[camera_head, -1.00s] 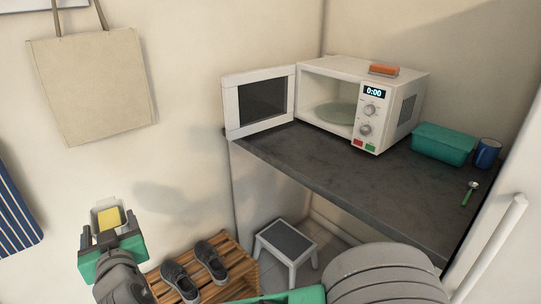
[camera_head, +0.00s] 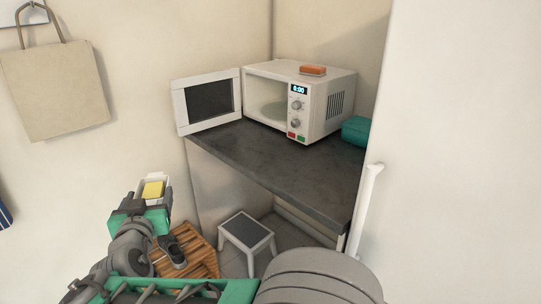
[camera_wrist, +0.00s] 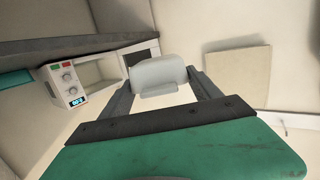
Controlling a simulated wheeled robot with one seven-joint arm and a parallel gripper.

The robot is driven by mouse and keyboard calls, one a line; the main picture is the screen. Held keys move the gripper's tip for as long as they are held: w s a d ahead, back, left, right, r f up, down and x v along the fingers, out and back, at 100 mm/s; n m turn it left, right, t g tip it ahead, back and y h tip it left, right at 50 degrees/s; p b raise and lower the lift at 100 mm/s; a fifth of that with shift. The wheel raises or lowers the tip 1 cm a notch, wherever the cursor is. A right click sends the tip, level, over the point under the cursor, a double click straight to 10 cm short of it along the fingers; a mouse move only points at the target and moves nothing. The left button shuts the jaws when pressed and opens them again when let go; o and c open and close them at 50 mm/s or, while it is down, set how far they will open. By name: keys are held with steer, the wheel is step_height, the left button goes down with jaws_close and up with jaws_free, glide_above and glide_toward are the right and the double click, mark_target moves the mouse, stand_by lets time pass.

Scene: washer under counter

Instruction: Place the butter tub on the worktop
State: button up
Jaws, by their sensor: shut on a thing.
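The butter tub (camera_head: 153,190) is a small pale tub with a yellow block of butter inside, held up at the lower left of the head view. My gripper (camera_head: 151,196) is shut on it. In the wrist view the tub (camera_wrist: 158,72) shows as a pale grey-white shape between the two dark fingers of my gripper (camera_wrist: 160,90). The worktop (camera_head: 275,165) is a dark grey counter to the right of my gripper. The tub is in the air, apart from the worktop and left of its front edge.
A white microwave (camera_head: 325,110) with its door (camera_head: 209,100) open stands on the worktop, an orange item (camera_head: 312,70) on top. A teal container (camera_head: 356,130) sits right. The worktop's front is bare. Below are a step stool (camera_head: 247,232) and a slatted wooden rack (camera_head: 200,258) with shoes.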

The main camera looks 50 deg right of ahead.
steer(key=s+d+r+m+g+h+p, duration=0.1)
steer(key=s+d+r+m+g+h, duration=0.2)
steer(key=d, duration=0.6)
steer(key=s+d+r+m+g+h+p, duration=0.1)
steer(key=s+d+m+g+h+p, duration=0.2)
steer(key=d, duration=0.6)
steer(key=m+g+p, duration=0.3)
steer(key=m+g, duration=0.3)
steer(key=g, duration=0.3)
glide_above(317, 185)
step_height(317, 185, down, 9)
steer(key=shift+s, duration=0.15)
step_height(317, 185, down, 3)
steer(key=shift+r+p, duration=0.15)
steer(key=shift+p, duration=0.15)
steer(key=shift+f, duration=0.25)
steer(key=o, duration=1.6)
steer(key=shift+b, duration=0.3)
steer(key=shift+o, duration=0.3)
